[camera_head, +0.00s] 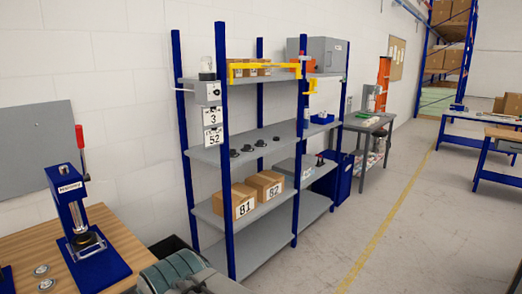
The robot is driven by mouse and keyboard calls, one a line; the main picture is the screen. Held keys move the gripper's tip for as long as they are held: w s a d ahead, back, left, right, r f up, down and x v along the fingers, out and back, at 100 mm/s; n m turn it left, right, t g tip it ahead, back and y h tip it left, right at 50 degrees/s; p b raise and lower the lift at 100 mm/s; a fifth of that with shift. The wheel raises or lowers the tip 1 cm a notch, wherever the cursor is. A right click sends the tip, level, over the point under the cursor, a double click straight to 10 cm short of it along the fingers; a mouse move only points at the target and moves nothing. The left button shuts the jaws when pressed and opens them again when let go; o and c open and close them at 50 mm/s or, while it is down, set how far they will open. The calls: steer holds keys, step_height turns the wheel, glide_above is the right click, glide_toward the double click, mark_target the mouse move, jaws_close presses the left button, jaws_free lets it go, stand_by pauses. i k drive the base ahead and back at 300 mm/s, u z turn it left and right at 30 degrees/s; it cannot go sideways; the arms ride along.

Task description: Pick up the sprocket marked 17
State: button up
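Several small dark round parts sit in a row on the middle shelf of the blue-post rack; the nearest dark part (234,153) is at the left and another dark part (276,138) is farther right. They may be sprockets, but they are too small to tell, and I can read no 17 on any. Two small metal discs, one disc (40,270) and another disc (46,284), lie on the wooden bench at the lower left. I cannot make out marks on them. My gripper is not in view.
A blue press (78,215) with a red-tipped lever stands on the wooden bench (125,240). Cartons marked 81 (232,201) and 82 (265,185) sit on the rack's lower shelf. Plates on the near post read 3 and 52. Open floor (400,220) lies right of the rack.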

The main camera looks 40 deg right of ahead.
mark_target(247, 148)
steer(key=z, duration=0.75)
steer(key=i, duration=0.7)
steer(key=z, duration=1.35)
steer(key=i, duration=1.2)
steer(key=u, duration=0.35)
steer(key=i, duration=1.45)
steer(key=u, duration=0.9)
